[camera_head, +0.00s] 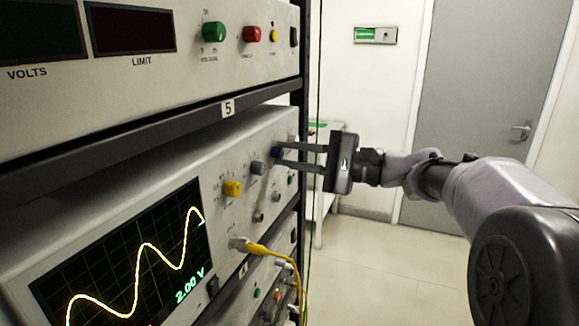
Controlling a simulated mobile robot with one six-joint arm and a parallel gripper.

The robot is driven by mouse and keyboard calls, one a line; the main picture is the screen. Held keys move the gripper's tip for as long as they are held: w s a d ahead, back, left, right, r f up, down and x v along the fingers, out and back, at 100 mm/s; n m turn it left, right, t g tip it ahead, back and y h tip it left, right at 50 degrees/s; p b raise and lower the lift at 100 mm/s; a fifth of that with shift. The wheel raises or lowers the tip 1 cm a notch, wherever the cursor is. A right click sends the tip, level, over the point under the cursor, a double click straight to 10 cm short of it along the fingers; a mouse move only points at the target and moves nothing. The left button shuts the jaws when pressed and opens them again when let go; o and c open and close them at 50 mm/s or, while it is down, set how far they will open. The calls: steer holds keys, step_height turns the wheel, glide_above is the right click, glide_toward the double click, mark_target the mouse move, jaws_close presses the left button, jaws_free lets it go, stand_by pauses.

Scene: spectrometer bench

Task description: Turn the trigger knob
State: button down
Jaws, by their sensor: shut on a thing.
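The oscilloscope (222,150) sits in the rack, its face with a yellow trace screen (135,255) angled toward the right. My gripper (281,154) reaches in from the right, its two fingers shut around a small blue knob (276,152) at the upper right of this panel. The fingers partly cover the blue knob. A grey knob (258,168) and a yellow knob (232,188) are to its left, clear of the fingers. The panel lettering is too small to read, so I cannot tell by label which knob is the trigger.
A yellow cable (270,252) hangs from a connector below the knobs. Above, a power supply (190,60) has green (213,32) and red (252,34) knobs. Floor is clear toward the grey door (475,100).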

steer(key=shift+n, duration=0.3)
stand_by(0.4)
steer(key=c, duration=1.3)
jaws_free()
steer(key=p+v, duration=0.2)
steer(key=v, duration=1.5)
steer(key=shift+s+d, duration=0.1)
steer(key=shift+d, duration=0.1)
